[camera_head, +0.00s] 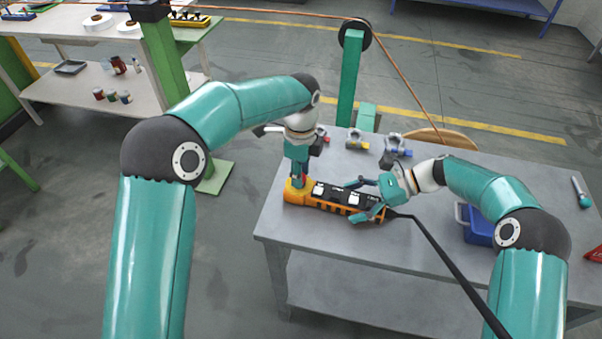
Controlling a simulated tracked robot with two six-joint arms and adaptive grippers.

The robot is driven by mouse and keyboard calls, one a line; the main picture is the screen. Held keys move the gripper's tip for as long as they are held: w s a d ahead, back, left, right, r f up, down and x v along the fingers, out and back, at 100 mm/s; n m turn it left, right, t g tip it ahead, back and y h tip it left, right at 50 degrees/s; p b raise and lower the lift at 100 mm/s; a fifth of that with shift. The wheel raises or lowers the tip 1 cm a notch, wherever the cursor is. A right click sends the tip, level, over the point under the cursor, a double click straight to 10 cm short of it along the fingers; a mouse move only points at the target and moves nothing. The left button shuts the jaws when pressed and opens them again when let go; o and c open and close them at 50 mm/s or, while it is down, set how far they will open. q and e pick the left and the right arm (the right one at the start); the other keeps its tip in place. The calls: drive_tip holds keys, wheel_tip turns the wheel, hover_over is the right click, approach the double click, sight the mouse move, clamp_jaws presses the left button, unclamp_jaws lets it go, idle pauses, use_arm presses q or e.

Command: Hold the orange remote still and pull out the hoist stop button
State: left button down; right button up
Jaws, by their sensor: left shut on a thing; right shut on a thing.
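The orange remote (296,196) lies on the grey table near its left front part, with a black face carrying pale buttons and a black cable from its right end. My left gripper (298,178) points down at the remote's left end and is shut on the hoist stop button (299,182), of which only a little red shows between the fingers. My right gripper (354,201) reaches in from the right and is shut across the remote's right half, one finger on the far side and one on the near side.
Several small clamp-like parts (396,146) stand at the table's back. A blue bin (478,226) is behind my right arm. A teal-handled tool (581,192) and a red item (593,254) lie at the right. A green post (349,85) with a pulley stands behind the table.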

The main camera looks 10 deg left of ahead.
use_arm(q)
drive_tip(key=c, duration=0.8)
unclamp_jaws()
drive_tip(key=shift+w+r, duration=0.2)
use_arm(e)
drive_tip(key=shift+s+a+f, duration=0.1)
drive_tip(key=shift+s+f, duration=0.15)
drive_tip(key=shift+f, duration=0.05)
use_arm(q)
drive_tip(key=shift+o, duration=0.4)
drive_tip(key=shift+s, duration=0.1)
use_arm(e)
drive_tip(key=shift+c, duration=0.3)
drive_tip(key=shift+w, duration=0.15)
use_arm(q)
wheel_tip(320, 180, up, 12)
drive_tip(key=shift+s, duration=0.1)
use_arm(e)
drive_tip(key=o, duration=0.7)
use_arm(q)
drive_tip(key=shift+f, duration=0.1)
use_arm(e)
drive_tip(key=shift+o, duration=0.2)
drive_tip(key=shift+w, duration=0.1)
drive_tip(key=shift+r, duration=0.15)
